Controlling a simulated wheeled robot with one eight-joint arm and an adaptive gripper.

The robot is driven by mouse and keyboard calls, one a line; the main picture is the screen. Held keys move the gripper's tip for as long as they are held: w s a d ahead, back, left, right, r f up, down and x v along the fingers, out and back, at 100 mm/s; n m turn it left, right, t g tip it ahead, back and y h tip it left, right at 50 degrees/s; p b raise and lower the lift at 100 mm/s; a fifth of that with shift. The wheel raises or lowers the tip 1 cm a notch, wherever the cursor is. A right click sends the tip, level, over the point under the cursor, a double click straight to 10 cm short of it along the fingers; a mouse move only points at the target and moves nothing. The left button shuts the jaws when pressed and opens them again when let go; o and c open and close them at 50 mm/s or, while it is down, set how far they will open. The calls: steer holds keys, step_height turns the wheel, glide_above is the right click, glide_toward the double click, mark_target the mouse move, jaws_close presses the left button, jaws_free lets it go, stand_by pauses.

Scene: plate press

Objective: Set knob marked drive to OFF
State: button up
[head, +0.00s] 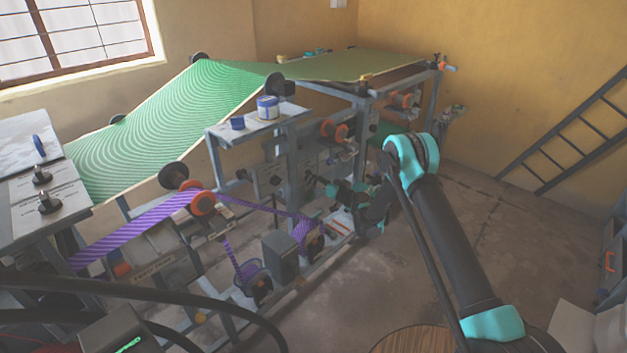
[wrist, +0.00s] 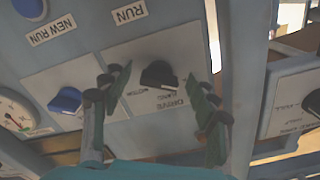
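The black knob (wrist: 158,75) with the label DRIVE printed beside it is on a pale plate of the grey panel in the wrist view. The print appears upside down. Its small position marks are too blurred to read, so I cannot tell its setting. My gripper (wrist: 157,82) is open, with one finger on each side of the knob and gaps between the fingers and the knob. In the head view my gripper (head: 322,185) is at the machine's side panel, and the drive knob cannot be made out there.
A blue knob (wrist: 66,100) and a gauge (wrist: 17,113) are left of the drive knob. RUN and NEW RUN labels are above. Another black knob (wrist: 314,102) is on a separate panel at right.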

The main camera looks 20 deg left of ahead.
steer(key=shift+d, duration=0.1)
steer(key=v, duration=0.7)
steer(key=shift+s+d, duration=0.1)
stand_by(0.4)
steer(key=s+d+r+h, duration=0.1)
steer(key=d+r+h, duration=0.2)
steer(key=d+r, duration=0.8)
steer(key=s+d+r+m+g+h, duration=0.1)
steer(key=s+d+r+h, duration=0.1)
steer(key=s+d, duration=0.3)
steer(key=s+d+r+m+h, duration=0.1)
steer(key=s+d+r+h, duration=0.1)
steer(key=d, duration=0.5)
steer(key=s+d+f+m+g+h, duration=0.1)
steer(key=s+d+h, duration=0.8)
steer(key=s+d, duration=2)
step_height(320, 180, down, 2)
steer(key=m, duration=0.4)
steer(key=shift+m+g+h, duration=0.3)
